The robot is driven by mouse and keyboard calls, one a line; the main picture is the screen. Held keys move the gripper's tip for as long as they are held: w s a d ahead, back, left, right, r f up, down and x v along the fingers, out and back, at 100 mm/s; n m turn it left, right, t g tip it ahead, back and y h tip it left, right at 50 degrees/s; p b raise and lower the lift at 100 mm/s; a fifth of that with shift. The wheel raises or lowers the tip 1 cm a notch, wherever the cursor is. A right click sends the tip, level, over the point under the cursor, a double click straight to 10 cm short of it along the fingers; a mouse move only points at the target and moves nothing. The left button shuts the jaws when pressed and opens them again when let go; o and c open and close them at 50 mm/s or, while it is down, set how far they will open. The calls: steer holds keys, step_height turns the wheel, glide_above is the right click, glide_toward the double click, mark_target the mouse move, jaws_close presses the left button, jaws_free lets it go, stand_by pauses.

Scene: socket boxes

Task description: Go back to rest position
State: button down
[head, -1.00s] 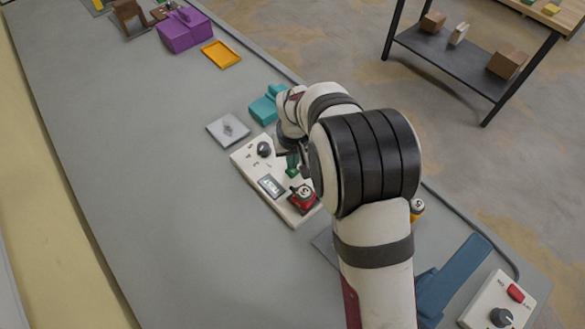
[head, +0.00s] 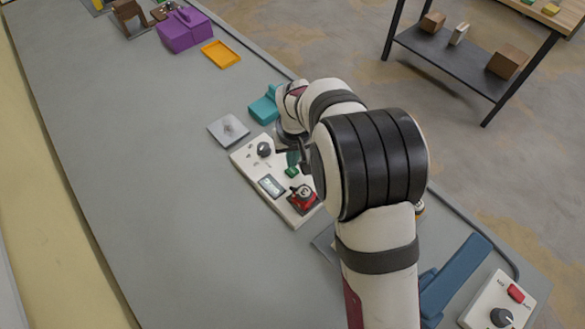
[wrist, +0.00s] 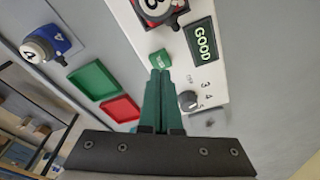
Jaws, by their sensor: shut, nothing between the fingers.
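My gripper (head: 294,158) hangs over the white panel in the head view, partly hidden by my arm. In the wrist view its green fingers (wrist: 158,85) are together with nothing between them. Their tips show close to a small green button (wrist: 160,60) on the white panel (wrist: 222,75). The button also shows in the head view (head: 291,171), just below the fingers. The panel carries a lit display reading GOOD (wrist: 203,42), a dark knob (wrist: 188,101) with numbers beside it, and a red holder with a numbered ball (head: 303,194).
A grey plate (head: 228,130) and a teal block (head: 265,107) lie beyond the panel. A blue piece (head: 455,275) and a switch box (head: 497,303) are at the lower right. The wrist view shows a blue ball holder (wrist: 52,42). The table's left side is clear.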

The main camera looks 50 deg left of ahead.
steer(key=shift+r, duration=1.15)
steer(key=w+d+r+m, duration=0.2)
steer(key=d+r+m, duration=0.25)
steer(key=d, duration=0.65)
steer(key=w+d+r+m, duration=0.25)
steer(key=d+r, duration=0.35)
steer(key=d, duration=0.4)
steer(key=s+d+r+m+g, duration=0.1)
steer(key=s+d+r+m, duration=0.1)
steer(key=s+d+m, duration=0.8)
steer(key=s+d, duration=0.6)
steer(key=d, duration=0.2)
steer(key=shift+r+m, duration=0.15)
steer(key=shift+m, duration=0.15)
